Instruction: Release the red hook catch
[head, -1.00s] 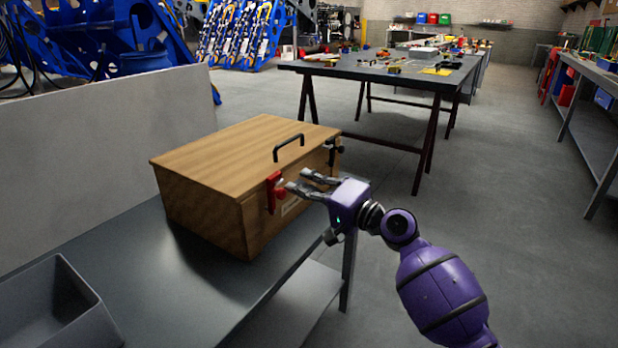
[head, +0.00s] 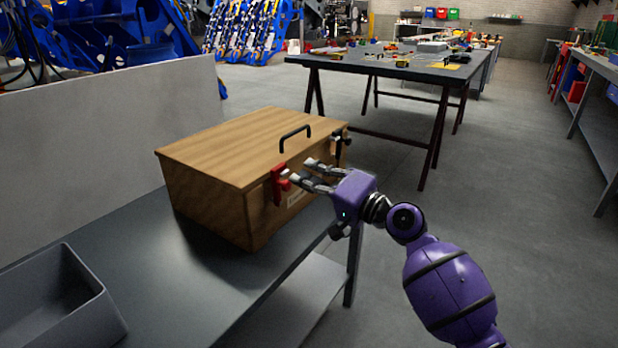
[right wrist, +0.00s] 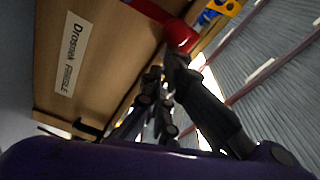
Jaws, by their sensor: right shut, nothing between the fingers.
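A wooden box (head: 215,205) with a closed lid and a black top handle stands on the grey bench. The red hook catch (head: 277,185) is on the front face near its left corner; its red end also shows in the right wrist view (right wrist: 181,36). My right gripper (head: 301,170) is in front of that face, fingertips close beside the catch. In the right wrist view the gripper (right wrist: 164,66) has one fingertip just below the red end; I cannot tell if they touch. It is shut and holds nothing. My left gripper is out of view.
A black catch (head: 341,146) is at the box's right end. A white label (right wrist: 74,52) is on the front face. A grey bin (head: 50,295) stands at the bench's front left, and a light panel (head: 105,130) stands behind. Open floor lies to the right.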

